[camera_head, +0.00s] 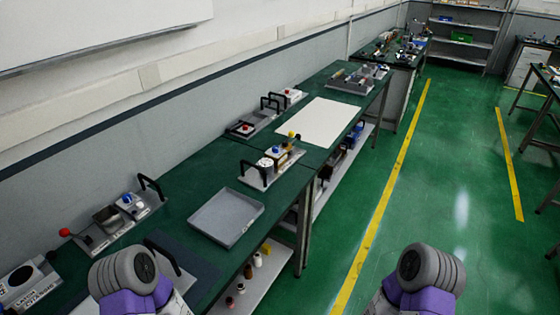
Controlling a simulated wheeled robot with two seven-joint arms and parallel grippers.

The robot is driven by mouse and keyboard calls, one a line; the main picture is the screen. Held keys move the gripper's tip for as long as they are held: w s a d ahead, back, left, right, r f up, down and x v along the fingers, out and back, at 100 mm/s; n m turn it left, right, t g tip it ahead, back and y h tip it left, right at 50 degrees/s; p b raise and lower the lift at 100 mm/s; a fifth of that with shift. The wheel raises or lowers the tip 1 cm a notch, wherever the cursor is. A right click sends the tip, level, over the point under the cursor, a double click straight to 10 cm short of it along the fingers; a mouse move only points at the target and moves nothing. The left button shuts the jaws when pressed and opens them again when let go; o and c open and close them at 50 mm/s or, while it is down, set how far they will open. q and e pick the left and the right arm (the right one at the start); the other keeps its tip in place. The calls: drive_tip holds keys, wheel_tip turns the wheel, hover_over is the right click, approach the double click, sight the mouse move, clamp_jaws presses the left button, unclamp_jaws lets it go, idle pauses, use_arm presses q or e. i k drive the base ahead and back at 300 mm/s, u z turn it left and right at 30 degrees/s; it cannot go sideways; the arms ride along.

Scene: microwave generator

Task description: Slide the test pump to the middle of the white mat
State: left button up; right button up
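The white mat (318,122) lies flat on the green bench top, toward its far part, and looks bare. I cannot tell for sure which device is the test pump. A grey-based device with a handle, a blue knob and a yellow top (272,165) stands just in front of the mat's near edge. Two other handled devices with red knobs, a nearer one (246,129) and a farther one (288,97), stand on the wall side of the mat. Parts of both my arms show at the bottom edge, but neither gripper is in view.
A grey empty tray (227,217) lies on the nearer bench. A device with a blue knob (127,203) and a box with a dark round opening (24,280) stand at left. A loaded tray (358,79) sits beyond the mat.

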sight(261, 175)
drive_tip(key=z, duration=0.55)
drive_tip(key=k, duration=0.6)
drive_tip(key=z, duration=1)
drive_tip(key=i, duration=1)
drive_tip(key=u, duration=0.7)
drive_tip(key=i, duration=0.95)
drive_tip(key=u, duration=0.95)
